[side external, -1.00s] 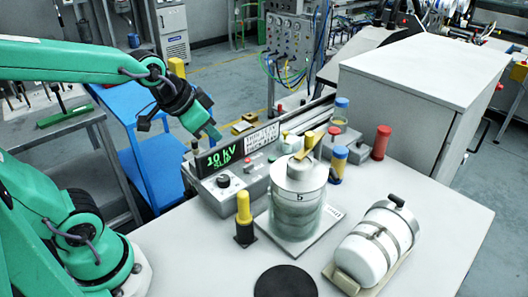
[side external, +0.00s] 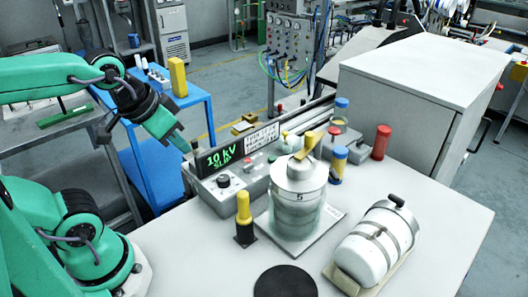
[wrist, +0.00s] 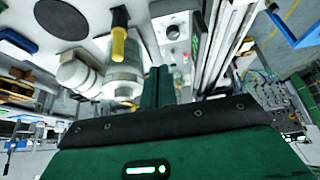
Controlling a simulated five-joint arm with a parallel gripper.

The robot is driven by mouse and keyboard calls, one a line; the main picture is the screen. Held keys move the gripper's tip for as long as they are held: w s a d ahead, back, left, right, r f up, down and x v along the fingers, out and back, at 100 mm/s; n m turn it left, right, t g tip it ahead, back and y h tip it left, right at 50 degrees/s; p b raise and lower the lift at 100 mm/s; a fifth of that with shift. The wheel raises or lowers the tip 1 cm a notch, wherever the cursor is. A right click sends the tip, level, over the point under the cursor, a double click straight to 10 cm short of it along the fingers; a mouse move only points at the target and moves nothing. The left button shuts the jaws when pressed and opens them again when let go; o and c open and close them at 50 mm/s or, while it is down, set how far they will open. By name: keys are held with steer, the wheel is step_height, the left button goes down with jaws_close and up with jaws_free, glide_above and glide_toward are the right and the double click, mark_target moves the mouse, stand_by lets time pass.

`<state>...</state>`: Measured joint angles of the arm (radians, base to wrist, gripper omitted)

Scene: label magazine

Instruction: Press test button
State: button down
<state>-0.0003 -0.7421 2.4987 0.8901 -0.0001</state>
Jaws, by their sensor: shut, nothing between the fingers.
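A grey test box (side external: 235,190) with a black knob (side external: 223,182) stands on the white table, and its display (side external: 224,156) reads 10 kV in green. A small red button (side external: 247,162) shows on its top, right of the knob. My gripper (side external: 184,148) is shut and empty, above the box's back left end, apart from it. In the wrist view my shut fingers (wrist: 160,75) point toward the box (wrist: 170,22); the knob (wrist: 172,33) shows beyond the tips.
A glass jar (side external: 297,210) with a metal lid and yellow handle stands beside the box. A yellow-topped post (side external: 244,213), a white strapped cylinder (side external: 375,245) and a black disc (side external: 285,282) are also on the table. A blue cart (side external: 150,165) stands behind.

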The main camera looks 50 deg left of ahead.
steer(key=w+a+f+t, duration=0.1)
steer(key=w+f, duration=0.1)
steer(key=w, duration=0.7)
steer(key=w+a+f+t, duration=0.1)
steer(key=w+f+t, duration=0.1)
steer(key=w, duration=0.7)
steer(key=shift+w+f, duration=0.3)
steer(key=shift+f, duration=0.45)
steer(key=shift+w+f, duration=0.1)
steer(key=shift+f, duration=0.05)
glide_above(275, 156)
steer(key=s, duration=0.3)
steer(key=shift+f, duration=5.4)
